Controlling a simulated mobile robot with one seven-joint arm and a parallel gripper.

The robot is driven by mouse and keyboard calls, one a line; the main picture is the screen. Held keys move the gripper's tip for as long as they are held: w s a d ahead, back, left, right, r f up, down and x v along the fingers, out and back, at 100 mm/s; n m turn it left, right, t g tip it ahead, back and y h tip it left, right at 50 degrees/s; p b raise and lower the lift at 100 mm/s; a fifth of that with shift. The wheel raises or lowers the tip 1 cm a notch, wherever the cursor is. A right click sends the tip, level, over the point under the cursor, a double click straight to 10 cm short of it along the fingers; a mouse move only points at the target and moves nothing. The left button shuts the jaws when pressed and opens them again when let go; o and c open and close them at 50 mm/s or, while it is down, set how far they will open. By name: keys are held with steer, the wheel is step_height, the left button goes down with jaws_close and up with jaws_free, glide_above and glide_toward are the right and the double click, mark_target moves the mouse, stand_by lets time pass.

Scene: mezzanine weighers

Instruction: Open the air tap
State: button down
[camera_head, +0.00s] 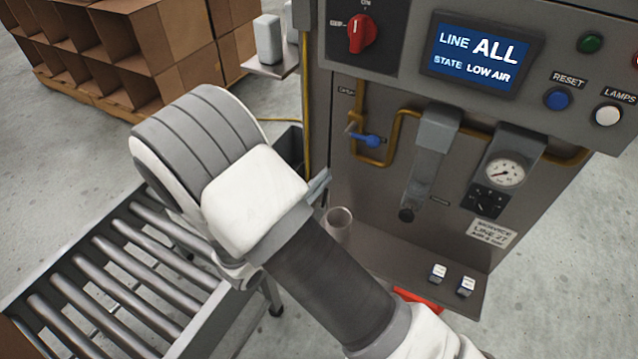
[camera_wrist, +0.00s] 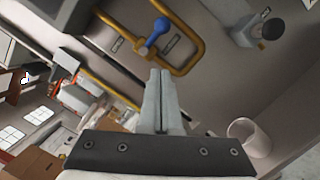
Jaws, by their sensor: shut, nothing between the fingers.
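The air tap has a blue handle (camera_head: 372,141) on the yellow pipe at the left of the grey cabinet front. The handle sticks out to the right, crosswise to the vertical pipe run. In the wrist view the blue handle (camera_wrist: 157,32) lies beyond the fingertips, inside the pipe's U-bend. My gripper (camera_head: 322,182) is shut and empty, below and left of the tap. Its fingers (camera_wrist: 160,78) are together and appear apart from the handle. My wrist hides part of the gripper in the head view.
The cabinet screen (camera_head: 477,53) reads LINE ALL, STATE LOW AIR. A red rotary switch (camera_head: 362,33) is above the tap; a pressure gauge (camera_head: 505,171) is to the right. A cup (camera_head: 339,222) stands on the shelf below. A roller conveyor (camera_head: 120,270) is at left.

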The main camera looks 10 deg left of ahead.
mark_target(350, 135)
steer(key=w+d+r+b, duration=0.1)
steer(key=w+d+r, duration=0.1)
steer(key=w+d, duration=0.4)
steer(key=shift+w+d+r, duration=0.25)
steer(key=shift+r, duration=0.05)
steer(key=shift+d+r+n+t+p, duration=0.1)
steer(key=shift+r+n+t+p, duration=0.25)
steer(key=shift+n+p, duration=0.7)
steer(key=r+n+y+p, duration=0.1)
steer(key=n+p, duration=0.3)
steer(key=n, duration=0.1)
steer(key=a+r+n+t+y+p, duration=0.1)
steer(key=r+n+y+p, duration=0.1)
steer(key=n+p, duration=0.3)
steer(key=r+n+t+y+p, duration=0.1)
steer(key=n+p, duration=0.3)
steer(key=n, duration=0.3)
steer(key=shift+w+a+r, duration=0.25)
steer(key=shift+f, duration=0.3)
